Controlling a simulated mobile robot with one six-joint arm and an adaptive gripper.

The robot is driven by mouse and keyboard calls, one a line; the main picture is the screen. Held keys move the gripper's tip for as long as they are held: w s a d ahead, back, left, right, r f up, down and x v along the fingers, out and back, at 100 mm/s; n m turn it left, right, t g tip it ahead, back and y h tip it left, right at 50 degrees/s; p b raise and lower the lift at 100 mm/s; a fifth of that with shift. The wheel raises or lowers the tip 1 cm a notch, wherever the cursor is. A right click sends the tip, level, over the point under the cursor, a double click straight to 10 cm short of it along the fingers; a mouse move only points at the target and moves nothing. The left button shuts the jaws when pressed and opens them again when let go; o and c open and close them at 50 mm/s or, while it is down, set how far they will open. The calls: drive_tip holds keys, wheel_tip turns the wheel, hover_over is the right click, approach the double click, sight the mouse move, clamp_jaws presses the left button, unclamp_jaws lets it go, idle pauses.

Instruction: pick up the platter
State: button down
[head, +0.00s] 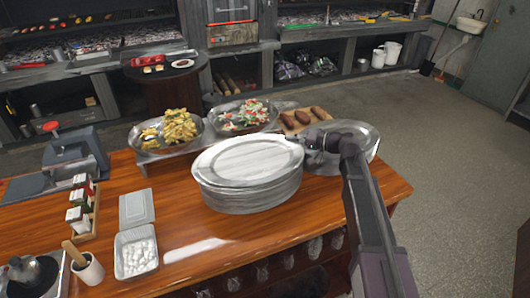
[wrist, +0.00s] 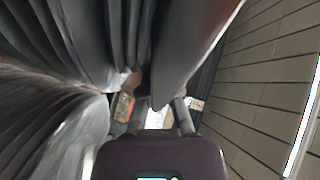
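A stack of grey-white oval platters (head: 250,195) stands on the wooden table in the head view, with the top platter (head: 245,160) face up. My gripper (head: 306,143) is at the far right rim of the top platter, reaching in from the right. In the wrist view the stacked rims (wrist: 75,45) fill the left, and one broad platter surface (wrist: 185,40) runs down to between my fingers (wrist: 160,105). A dark gap separates this platter from the others there. The fingers stand apart around its rim; whether they press on it is unclear.
Another grey platter (head: 355,135) lies at the right, partly behind my arm. Bowls of yellow food (head: 170,128) and salad (head: 243,115), and a board (head: 305,120) with brown food, stand behind the stack. A white container (head: 136,252) is front left. Open floor lies at the right.

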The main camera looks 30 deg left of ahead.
drive_tip(key=shift+r, duration=0.2)
wheel_tip(320, 180, up, 3)
drive_tip(key=p, duration=0.3)
drive_tip(key=shift+f, duration=0.1)
drive_tip(key=r+p, duration=0.2)
hover_over(286, 171)
idle(0.8)
drive_tip(key=w+a+r+p, duration=0.1)
drive_tip(key=w+a, duration=0.1)
drive_tip(key=w, duration=0.2)
drive_tip(key=w+a+r+p, duration=0.1)
drive_tip(key=w+a, duration=0.1)
drive_tip(key=w, duration=0.3)
drive_tip(key=w+a+r+p, duration=0.1)
drive_tip(key=w+a, duration=0.1)
drive_tip(key=w, duration=0.3)
drive_tip(key=shift+w+r, duration=0.1)
drive_tip(key=shift+r, duration=0.05)
drive_tip(key=shift+f, duration=0.2)
drive_tip(key=shift+f+b, duration=3.3)
drive_tip(key=shift+b, duration=0.25)
